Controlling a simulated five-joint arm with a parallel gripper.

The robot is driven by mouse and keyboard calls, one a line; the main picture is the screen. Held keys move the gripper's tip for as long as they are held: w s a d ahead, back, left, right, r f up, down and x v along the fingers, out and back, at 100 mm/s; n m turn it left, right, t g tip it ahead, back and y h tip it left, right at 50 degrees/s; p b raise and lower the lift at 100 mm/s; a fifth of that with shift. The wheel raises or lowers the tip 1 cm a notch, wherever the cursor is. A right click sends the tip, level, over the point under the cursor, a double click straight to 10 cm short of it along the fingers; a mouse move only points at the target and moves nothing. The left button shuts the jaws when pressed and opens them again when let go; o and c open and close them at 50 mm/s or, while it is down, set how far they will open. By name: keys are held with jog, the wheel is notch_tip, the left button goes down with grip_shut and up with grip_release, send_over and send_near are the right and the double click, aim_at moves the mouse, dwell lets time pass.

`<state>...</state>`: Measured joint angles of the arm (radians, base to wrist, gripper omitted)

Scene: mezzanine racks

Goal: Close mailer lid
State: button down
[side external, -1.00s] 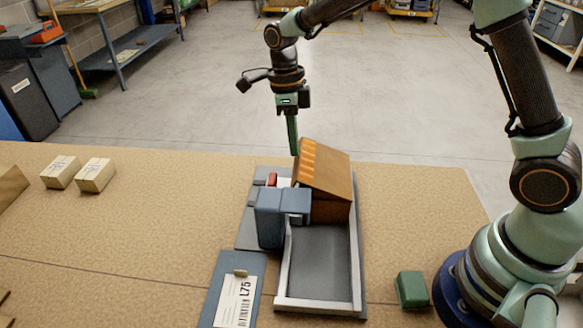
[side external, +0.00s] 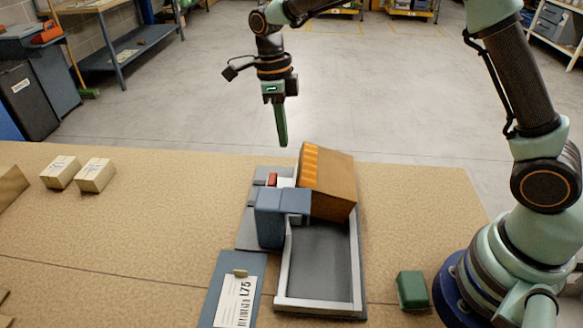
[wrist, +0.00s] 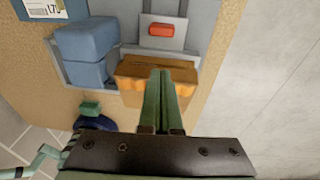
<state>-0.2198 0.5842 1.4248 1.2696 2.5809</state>
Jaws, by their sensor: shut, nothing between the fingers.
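The brown cardboard mailer (side external: 330,185) sits at the far end of the grey tray. Its broad sloping panel, which looks like the lid, runs down toward the tray and has orange strips along its left side. In the wrist view the mailer (wrist: 140,72) shows beneath my fingers, which partly hide it. My gripper (side external: 283,142) is shut and empty, hanging above and a little left of the mailer's upper edge, apparently apart from it. Its closed fingers also show in the wrist view (wrist: 165,75). Whether the lid is fully down cannot be told.
A blue block-like fixture (side external: 270,218) stands left of the mailer, with a red button (side external: 272,179) behind it. The grey tray (side external: 318,255) is empty in front. A labelled blue panel (side external: 225,285) and green block (side external: 412,289) flank it. Two small boxes (side external: 95,175) lie left.

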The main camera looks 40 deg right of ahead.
jog(key=w+a+f, duration=0.2)
jog(key=w+a, duration=0.2)
jog(key=s+d+r+n+t, duration=0.2)
jog(key=s+d+r+n, duration=0.2)
jog(key=r+n, duration=0.2)
jog(key=s+d+r+n+t, duration=0.1)
jog(key=s+d+r+n, duration=0.3)
jog(key=r+n, duration=0.2)
jog(key=s+d+n+t, duration=0.4)
jog(key=s+d+n, duration=0.2)
jog(key=s+n, duration=0.6)
jog(key=n, duration=0.3)
